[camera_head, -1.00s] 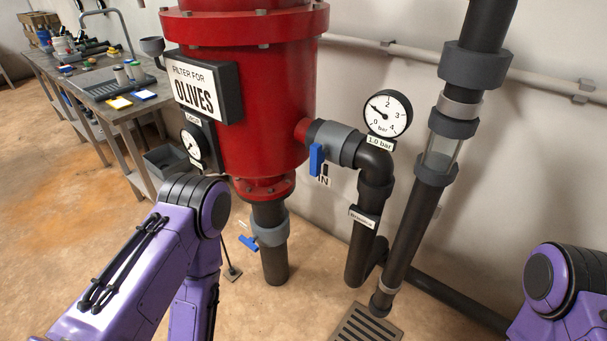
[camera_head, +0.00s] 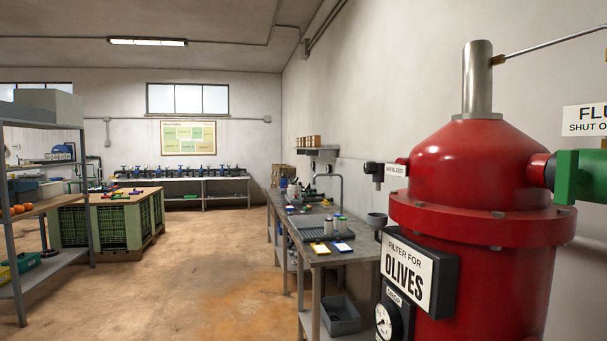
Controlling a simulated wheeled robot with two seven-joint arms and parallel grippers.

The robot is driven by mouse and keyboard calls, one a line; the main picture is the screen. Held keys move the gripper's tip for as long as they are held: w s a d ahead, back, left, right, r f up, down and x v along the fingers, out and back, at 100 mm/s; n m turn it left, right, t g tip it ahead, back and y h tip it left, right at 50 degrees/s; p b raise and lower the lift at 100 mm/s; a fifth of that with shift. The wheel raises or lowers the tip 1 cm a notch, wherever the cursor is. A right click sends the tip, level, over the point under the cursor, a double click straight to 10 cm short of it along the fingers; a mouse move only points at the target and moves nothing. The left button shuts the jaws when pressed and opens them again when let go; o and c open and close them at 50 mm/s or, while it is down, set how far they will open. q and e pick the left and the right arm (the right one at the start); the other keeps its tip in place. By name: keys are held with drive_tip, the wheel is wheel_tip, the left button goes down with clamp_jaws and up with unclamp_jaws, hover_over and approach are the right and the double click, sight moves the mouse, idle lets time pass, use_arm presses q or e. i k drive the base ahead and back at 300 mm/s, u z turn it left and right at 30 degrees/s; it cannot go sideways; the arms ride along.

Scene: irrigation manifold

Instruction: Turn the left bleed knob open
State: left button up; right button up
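The red filter tank (camera_head: 470,190) with the sign "FILTER FOR OLIVES" (camera_head: 409,272) stands at the right of the head view. A small dark fitting with a knob-like end (camera_head: 373,168) sticks out at the tank's upper left. A small white label (camera_head: 396,170) beside it is too small to read surely. Whether this fitting is the left bleed knob, and whether it is open, I cannot tell. Neither of my grippers is in view.
A green valve part (camera_head: 580,177) sits at the tank's right. A round gauge (camera_head: 384,322) is below the sign. A grey workbench with a sink (camera_head: 318,258) runs along the wall. Shelves (camera_head: 40,215) stand at the left. The floor (camera_head: 215,265) between is clear.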

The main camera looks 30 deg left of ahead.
sight(369, 168)
drive_tip(key=u, duration=0.65)
drive_tip(key=k, duration=0.5)
drive_tip(key=u, duration=1.05)
drive_tip(key=i, duration=0.8)
drive_tip(key=z, duration=1.85)
